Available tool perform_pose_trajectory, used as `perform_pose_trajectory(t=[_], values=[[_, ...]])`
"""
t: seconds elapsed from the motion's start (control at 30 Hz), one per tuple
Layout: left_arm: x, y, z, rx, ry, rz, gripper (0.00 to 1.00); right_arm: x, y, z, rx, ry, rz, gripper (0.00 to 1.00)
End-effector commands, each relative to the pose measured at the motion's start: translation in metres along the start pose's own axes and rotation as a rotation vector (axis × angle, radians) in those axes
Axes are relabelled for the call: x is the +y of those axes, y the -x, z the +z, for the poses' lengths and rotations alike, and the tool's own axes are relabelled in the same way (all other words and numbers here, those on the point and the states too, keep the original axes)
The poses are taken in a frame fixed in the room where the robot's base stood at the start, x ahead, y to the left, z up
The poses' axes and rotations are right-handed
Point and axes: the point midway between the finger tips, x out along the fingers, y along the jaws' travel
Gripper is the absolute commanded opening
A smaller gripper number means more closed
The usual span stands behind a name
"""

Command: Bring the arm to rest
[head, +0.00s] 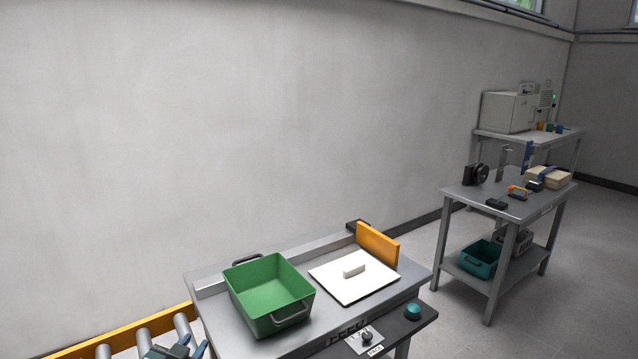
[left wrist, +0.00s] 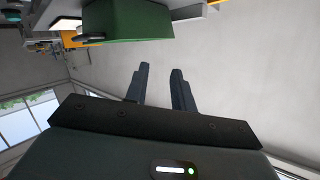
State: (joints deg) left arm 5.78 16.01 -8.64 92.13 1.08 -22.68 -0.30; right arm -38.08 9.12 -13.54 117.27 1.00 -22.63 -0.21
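My left gripper (head: 176,350) shows at the bottom edge of the head view, over the roller conveyor and left of the feed table. In the left wrist view its two dark fingers (left wrist: 160,88) stand apart with nothing between them. The green bin (head: 268,292) stands on the feed table and looks empty inside. It also shows upside down at the top of the left wrist view (left wrist: 140,22). My left gripper is apart from the bin. My right gripper is in neither view.
The feed table (head: 215,305) also holds a white plate (head: 352,290) with a small white block (head: 354,269) on it, beside an orange upright panel (head: 377,243). A teal button (head: 412,311) is at its front right. The roller conveyor (head: 140,338) adjoins on the left. A second table (head: 470,198) stands farther right.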

Motion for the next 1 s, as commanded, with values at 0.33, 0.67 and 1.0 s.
perform_pose_trajectory(t=[0.33, 0.67, 1.0], values=[[0.142, 0.165, 0.113, -0.204, 0.145, 0.220, 0.25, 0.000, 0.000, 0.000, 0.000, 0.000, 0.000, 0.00], [0.176, 0.231, 0.128, -0.279, 0.219, 0.273, 0.25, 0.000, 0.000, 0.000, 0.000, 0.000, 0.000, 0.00], [0.176, 0.231, 0.129, -0.279, 0.219, 0.273, 0.25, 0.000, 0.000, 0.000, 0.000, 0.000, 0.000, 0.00]])
